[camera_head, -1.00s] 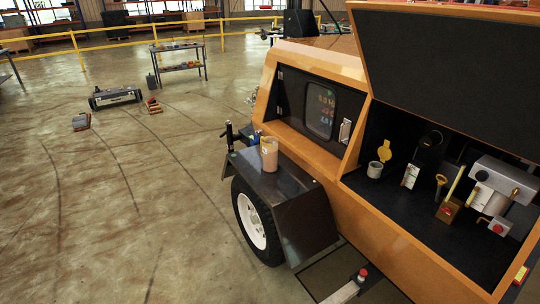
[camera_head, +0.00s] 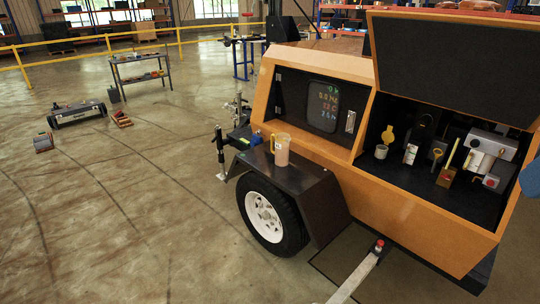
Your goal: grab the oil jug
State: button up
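The oil jug (camera_head: 281,150) looks like a translucent jug with brownish contents and a handle. It stands upright on the dark fender (camera_head: 301,178) above the white-rimmed wheel of the orange light tower trailer (camera_head: 400,208). Nothing is touching the jug from above. My gripper does not show in this view, so its state cannot be seen.
The trailer's hatch (camera_head: 450,65) is raised over an open engine bay with several fittings. A pale bar with a red knob (camera_head: 379,243) juts out near the floor. A small table (camera_head: 141,70) stands at the back. The floor left of the trailer is mostly clear.

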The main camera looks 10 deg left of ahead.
aim_at(281, 153)
jog(key=j+z, duration=0.15)
jog(key=j, duration=0.45)
jog(key=j+z, duration=0.15)
jog(key=j, duration=0.5)
jog(key=k+j+z, duration=0.15)
jog(key=j, duration=0.45)
jog(key=j+z, duration=0.15)
jog(key=j, duration=0.45)
jog(key=i+j+z, duration=0.1)
jog(key=j, duration=0.3)
jog(key=i+j+z, duration=0.1)
jog(key=j, duration=0.3)
jog(key=i+j+z, duration=0.1)
jog(key=i+j, duration=0.15)
jog(key=j, duration=0.15)
jog(key=i+j+z, duration=0.1)
jog(key=j, duration=0.3)
jog(key=i+j+z, duration=0.1)
jog(key=j, duration=0.35)
jog(key=i+j+z, duration=0.1)
jog(key=j, duration=0.3)
jog(key=i+j, duration=0.15)
jog(key=j, duration=0.2)
jog(key=i+j, duration=0.2)
jog(key=j, duration=0.15)
jog(key=i+j+z, duration=0.1)
jog(key=j, duration=0.2)
jog(key=i+j, duration=0.2)
jog(key=j, duration=0.15)
